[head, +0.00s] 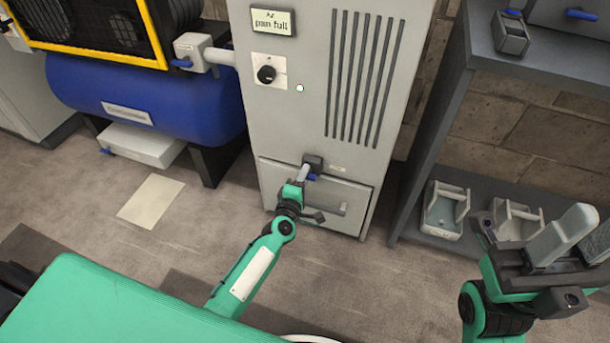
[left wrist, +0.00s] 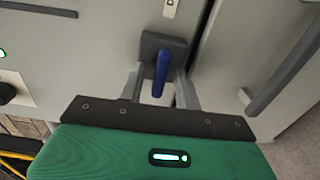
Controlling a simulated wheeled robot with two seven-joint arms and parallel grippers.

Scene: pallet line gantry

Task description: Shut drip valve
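The valve on the grey cabinet is a dark square block (head: 313,162) with a blue lever (head: 313,177), just above the drawer. In the left wrist view the lever (left wrist: 160,73) points down the picture from the dark block (left wrist: 163,47). My left gripper (head: 304,173) is at the valve. In the left wrist view its two grey fingers (left wrist: 159,88) stand apart, one on each side of the lever, with gaps showing. Contact cannot be seen. My right gripper (head: 580,238) is at the right of the head view, its fingers apart and empty.
The cabinet (head: 290,105) has a "pan full" display (head: 273,22) and a black knob (head: 266,74). The drawer handle (head: 325,202) juts out beside my left gripper. A blue tank (head: 150,100) stands left; a dark shelf (head: 450,90) with grey trays stands right.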

